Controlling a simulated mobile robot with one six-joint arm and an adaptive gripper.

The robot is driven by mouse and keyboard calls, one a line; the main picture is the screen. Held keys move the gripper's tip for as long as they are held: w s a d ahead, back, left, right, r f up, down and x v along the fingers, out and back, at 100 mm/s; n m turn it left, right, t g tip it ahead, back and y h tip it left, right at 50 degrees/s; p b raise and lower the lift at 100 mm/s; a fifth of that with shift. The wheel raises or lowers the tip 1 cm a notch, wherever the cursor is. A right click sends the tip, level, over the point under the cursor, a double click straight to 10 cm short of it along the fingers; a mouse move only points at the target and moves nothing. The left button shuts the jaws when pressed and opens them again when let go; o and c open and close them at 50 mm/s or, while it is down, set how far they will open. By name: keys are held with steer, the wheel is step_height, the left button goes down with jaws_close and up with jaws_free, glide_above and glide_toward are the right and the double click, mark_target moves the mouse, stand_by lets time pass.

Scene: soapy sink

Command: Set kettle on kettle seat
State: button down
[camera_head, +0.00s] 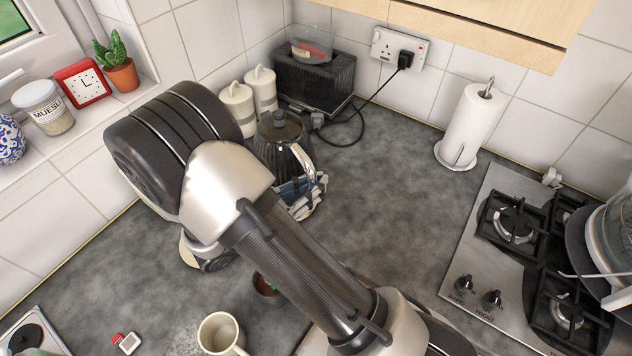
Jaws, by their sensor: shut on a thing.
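The kettle (272,134) is dark and ribbed with a shiny lid and a silver handle. It appears upright at the back of the counter, in front of the white canisters. My gripper (313,186) shows partly past my arm, at the kettle's handle side, and is shut on the handle. My arm hides the rest of the gripper and the lower left of the kettle. I cannot make out the kettle seat, nor whether the kettle touches the counter.
Two white canisters (238,106) and a black toaster (330,82) stand close behind the kettle. A black cord (361,124) runs from the wall socket (397,50). A paper towel roll (464,125) and gas hob (480,268) are right. A mug (221,333) stands in front. The counter's middle is clear.

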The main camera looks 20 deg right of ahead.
steer(key=shift+f+b, duration=1.3)
steer(key=shift+f, duration=0.8)
steer(key=shift+f+b, duration=0.55)
steer(key=shift+f, duration=0.65)
stand_by(1.7)
steer(key=c, duration=1.4)
jaws_free()
steer(key=shift+s+f, duration=0.1)
steer(key=shift+f, duration=0.05)
steer(key=v, duration=1.2)
